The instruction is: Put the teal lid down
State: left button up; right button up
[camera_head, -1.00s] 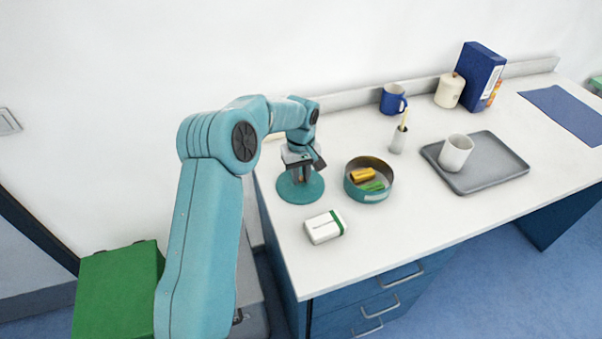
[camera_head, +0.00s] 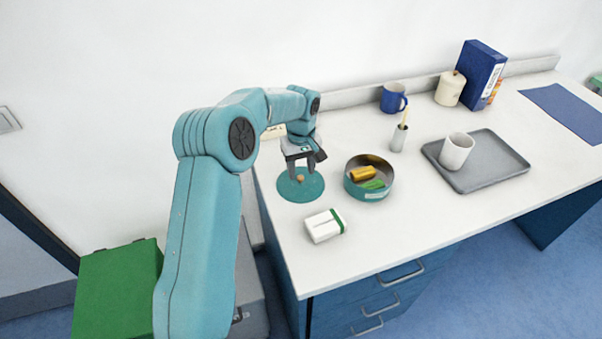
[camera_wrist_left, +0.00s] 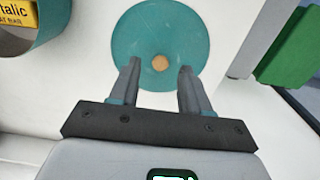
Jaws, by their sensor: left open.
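The teal lid (camera_head: 299,191) is a flat round disc with a small tan knob at its centre. It lies on the white countertop near the left end, and it also shows in the left wrist view (camera_wrist_left: 160,35). My left gripper (camera_head: 302,174) is open and empty, its two fingers apart just above the lid; in the left wrist view the fingertips (camera_wrist_left: 160,68) are on either side below the knob. A round teal tin (camera_head: 368,194) stands open to the right of the lid, with a yellow and a green piece inside. My right gripper is not in view.
A white box with a green stripe (camera_head: 325,226) lies in front of the lid, near the counter's front edge. A white penholder (camera_head: 399,138), a blue mug (camera_head: 392,99) and a grey tray (camera_head: 505,165) with a white cup (camera_head: 456,152) are farther right.

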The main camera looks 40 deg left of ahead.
aim_at(300, 178)
pick_arm(q)
notch_tip(300, 178, up, 10)
dwell(0.3)
jog(key=shift+s, duration=0.15)
dwell(0.3)
